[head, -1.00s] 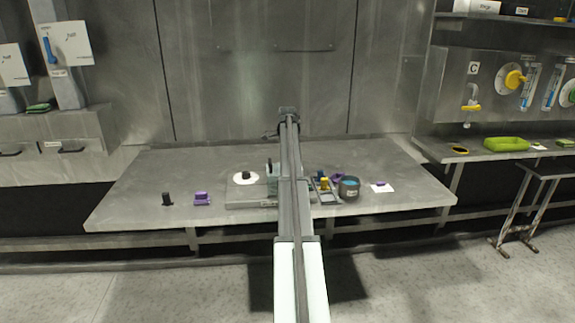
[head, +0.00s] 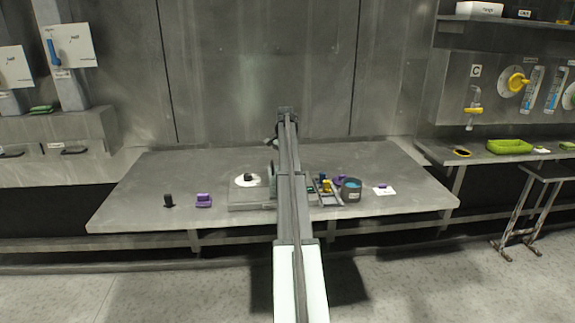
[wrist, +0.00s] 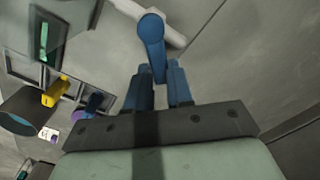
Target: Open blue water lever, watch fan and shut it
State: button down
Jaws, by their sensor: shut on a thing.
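In the wrist view, my gripper (wrist: 159,75) is shut on the blue lever (wrist: 151,32). The lever has a rounded end and a narrow arm that runs down between my two fingers. A pale pipe-like part (wrist: 173,38) lies behind it. In the head view, my arm hides the lever and the fingertips, above the middle of the table. A white disc (head: 241,182) with a dark piece on it sits on a grey base just left of my arm. I cannot tell whether it is the fan.
The steel table (head: 130,215) holds a black knob (head: 168,201), a purple block (head: 203,200) and a dark round pot (head: 351,190). A yellow piece (wrist: 56,90) lies in a divided tray beside the pot. Another blue handle (head: 52,52) is on the left wall panel.

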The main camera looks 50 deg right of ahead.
jog(key=n, duration=0.2)
jog(key=w+n, duration=0.1)
jog(key=shift+w+n, duration=0.3)
jog(key=shift+n, duration=0.1)
jog(key=shift+w+a+n, duration=0.2)
jog(key=shift+w+n, duration=0.15)
jog(key=shift+n, duration=0.65)
jog(key=shift+w+a+n, duration=0.2)
jog(key=shift+w+n, duration=0.15)
jog(key=shift+n, duration=0.65)
jog(key=c, duration=1)
grip_release()
jog(key=shift+a, duration=0.1)
jog(key=shift+r, duration=0.1)
notch_tip(320, 180, up, 14)
jog(key=shift+f, duration=0.2)
